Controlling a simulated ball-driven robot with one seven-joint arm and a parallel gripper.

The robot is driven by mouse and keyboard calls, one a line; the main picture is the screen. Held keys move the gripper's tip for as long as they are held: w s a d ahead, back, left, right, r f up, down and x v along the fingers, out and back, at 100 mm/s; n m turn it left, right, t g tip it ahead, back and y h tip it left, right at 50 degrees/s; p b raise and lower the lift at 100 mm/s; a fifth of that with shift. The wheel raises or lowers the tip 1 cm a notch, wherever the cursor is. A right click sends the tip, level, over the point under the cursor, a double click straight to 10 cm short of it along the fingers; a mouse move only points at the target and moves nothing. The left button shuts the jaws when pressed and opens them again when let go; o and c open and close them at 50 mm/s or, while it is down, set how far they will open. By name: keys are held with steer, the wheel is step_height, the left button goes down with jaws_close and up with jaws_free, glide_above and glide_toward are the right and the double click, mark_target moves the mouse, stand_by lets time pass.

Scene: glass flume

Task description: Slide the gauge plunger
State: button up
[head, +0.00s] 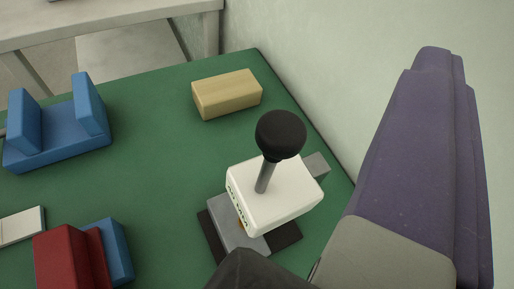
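The gauge has a white block (275,193) with small dark marks on its left face. A black ball knob (280,135) on a short grey stem rises from its top. The block sits on a grey bar (233,228) that shows at both ends, over a dark base plate (287,235). The purple-and-grey part at the right, which looks like part of my gripper (425,165), stands apart from the knob in the picture. A dark rounded part at the bottom edge hides the near end of the base. The fingertips cannot be made out clearly.
The gauge is near the right edge of a green table mat (160,150). A wooden block (227,93) lies behind it. A blue cradle (58,125), a red-and-blue block (80,255) and a white flat piece (22,226) are at left. A pale wall rises at right.

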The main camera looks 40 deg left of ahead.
mark_target(275, 152)
steer(key=s+a+f+y, duration=0.1)
steer(key=s+f, duration=0.1)
steer(key=s+a+f+y, duration=0.1)
steer(key=f+y, duration=0.1)
steer(key=f, duration=0.1)
steer(key=s+a+f+g+y, duration=0.1)
steer(key=s+f, duration=0.1)
steer(key=f, duration=0.1)
steer(key=shift+s+a+y+p, duration=0.2)
steer(key=shift+s+y+p, duration=0.15)
steer(key=shift+y+p, duration=0.05)
steer(key=b+x, duration=0.1)
steer(key=x, duration=0.6)
steer(key=shift+w, duration=0.1)
steer(key=shift+r, duration=0.1)
jaws_close()
